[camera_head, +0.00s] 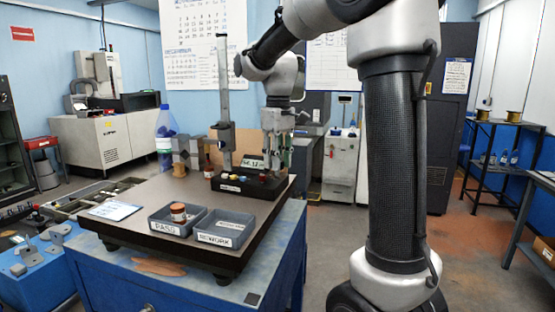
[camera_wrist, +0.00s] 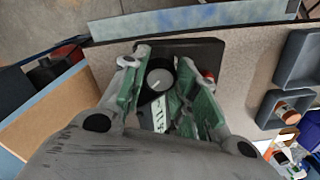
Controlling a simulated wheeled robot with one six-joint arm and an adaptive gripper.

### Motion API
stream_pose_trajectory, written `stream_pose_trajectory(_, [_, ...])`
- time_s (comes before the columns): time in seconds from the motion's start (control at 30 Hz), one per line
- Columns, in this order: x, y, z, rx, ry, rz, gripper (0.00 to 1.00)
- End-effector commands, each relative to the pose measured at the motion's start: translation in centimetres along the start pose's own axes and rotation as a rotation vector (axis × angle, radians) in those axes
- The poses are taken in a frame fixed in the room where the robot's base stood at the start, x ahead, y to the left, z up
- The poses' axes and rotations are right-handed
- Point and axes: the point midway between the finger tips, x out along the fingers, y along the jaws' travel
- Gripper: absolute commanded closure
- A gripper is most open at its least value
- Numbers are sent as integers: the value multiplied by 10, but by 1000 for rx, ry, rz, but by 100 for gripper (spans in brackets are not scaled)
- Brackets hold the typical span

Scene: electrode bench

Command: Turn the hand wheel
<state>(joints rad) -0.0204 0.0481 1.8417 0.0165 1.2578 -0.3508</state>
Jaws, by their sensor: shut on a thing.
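A round dark hand wheel (camera_wrist: 159,80) with a pale line across its face shows in the wrist view, between the green-padded fingers of my gripper (camera_wrist: 162,72). The fingers are shut on it from both sides. In the head view my gripper (camera_head: 277,152) points down over the right part of a black base (camera_head: 240,187) on the bench plate. My fingers hide the wheel there. A white label with dark characters (camera_wrist: 160,115) lies just below the wheel in the wrist view.
A tall metal column (camera_head: 223,90) rises left of my gripper. Two grey trays, PASS (camera_head: 160,228) and REWORK (camera_head: 226,240), stand at the front of the dark plate (camera_head: 140,195). A blue bottle (camera_head: 165,135) stands behind.

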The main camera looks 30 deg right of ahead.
Motion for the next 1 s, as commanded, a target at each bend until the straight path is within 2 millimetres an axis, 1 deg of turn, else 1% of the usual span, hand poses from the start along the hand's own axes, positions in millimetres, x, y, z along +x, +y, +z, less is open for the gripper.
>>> stream_pose_trajectory(0.2, [0,0,0,132,4,1,94])
stream_pose_trajectory(0.4, [-1,0,0,211,5,1,94])
stream_pose_trajectory(0.6, [-1,0,0,244,6,1,94])
stream_pose_trajectory(0.97, [-1,0,0,247,6,1,94])
stream_pose_trajectory(1.0, [-1,0,0,247,6,1,65])
